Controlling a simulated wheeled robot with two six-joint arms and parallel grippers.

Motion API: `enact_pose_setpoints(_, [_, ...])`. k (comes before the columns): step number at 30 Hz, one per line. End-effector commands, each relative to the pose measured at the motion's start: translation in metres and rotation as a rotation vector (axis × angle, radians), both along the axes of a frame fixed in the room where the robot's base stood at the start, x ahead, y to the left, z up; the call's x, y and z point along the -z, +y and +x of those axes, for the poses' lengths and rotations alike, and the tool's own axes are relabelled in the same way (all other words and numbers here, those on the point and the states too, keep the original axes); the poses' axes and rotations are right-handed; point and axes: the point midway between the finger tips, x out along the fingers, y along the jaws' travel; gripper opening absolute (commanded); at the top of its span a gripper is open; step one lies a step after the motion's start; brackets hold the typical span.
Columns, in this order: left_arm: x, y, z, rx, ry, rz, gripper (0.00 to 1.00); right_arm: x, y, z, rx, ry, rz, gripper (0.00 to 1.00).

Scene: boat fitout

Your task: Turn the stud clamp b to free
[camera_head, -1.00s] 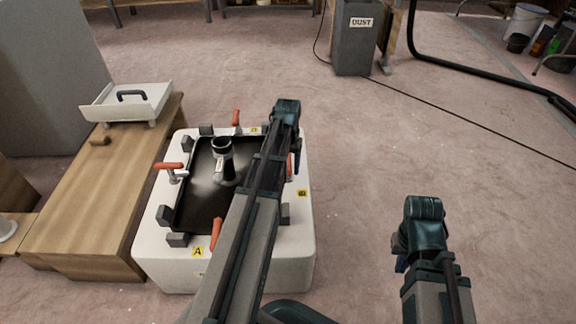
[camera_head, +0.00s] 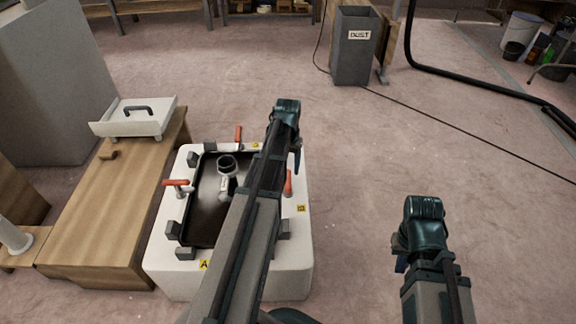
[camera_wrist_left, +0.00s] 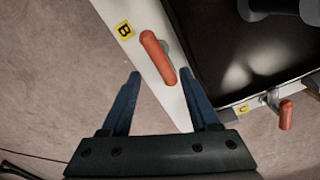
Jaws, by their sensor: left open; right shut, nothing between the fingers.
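Stud clamp b has a red handle (camera_head: 288,182) beside the yellow B label (camera_head: 301,208) on the right rim of the white box (camera_head: 275,285). In the left wrist view its handle (camera_wrist_left: 157,57) lies slanted along the white rim, with the B label (camera_wrist_left: 125,30) next to it. My left gripper (camera_head: 297,160) is open, pointing down near clamp b. In its wrist view the two fingertips (camera_wrist_left: 160,73) lie on either side of the handle's line; contact cannot be told. My right gripper (camera_head: 400,262) is shut and empty, over the floor, mostly hidden by its wrist.
Other red clamp handles stand at the box's back (camera_head: 238,134) and left (camera_head: 176,182). A dark panel (camera_head: 205,210) with an upright pipe fitting (camera_head: 227,165) fills the top. A wooden bench (camera_head: 100,225) stands left.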

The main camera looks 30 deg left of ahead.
Motion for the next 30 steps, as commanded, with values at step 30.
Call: enact_pose_setpoints(30, [-0.051, -0.008, -0.002, 0.01, 0.001, 0.001, 0.61, -0.051, -0.001, 0.0, -0.001, 0.0, -0.003, 0.0])
